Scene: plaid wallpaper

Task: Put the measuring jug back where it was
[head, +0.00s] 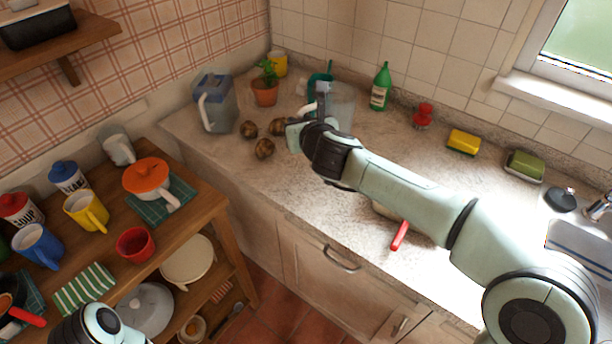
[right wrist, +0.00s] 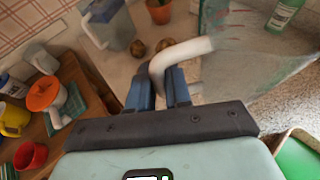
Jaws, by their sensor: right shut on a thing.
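The clear measuring jug (head: 342,106) is at the back of the counter in the head view, partly behind my right gripper. In the right wrist view its see-through body (right wrist: 240,60) stretches to the right, with faint red marks, and its pale handle (right wrist: 185,50) curves down between my fingers. My right gripper (head: 308,120) is shut on that handle; its blue fingers (right wrist: 160,88) are on either side of it. I cannot tell whether the jug's base touches the counter. Part of my left arm shows at the bottom left, but its gripper is out of view.
On the counter (head: 240,180) are a blue-lidded pitcher (head: 216,104), several brown round items (head: 264,149), a potted plant (head: 265,92), a green bottle (head: 381,88), a red item (head: 423,116) and sponges (head: 463,141). A wooden trolley (head: 205,205) with mugs and a pot stands left.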

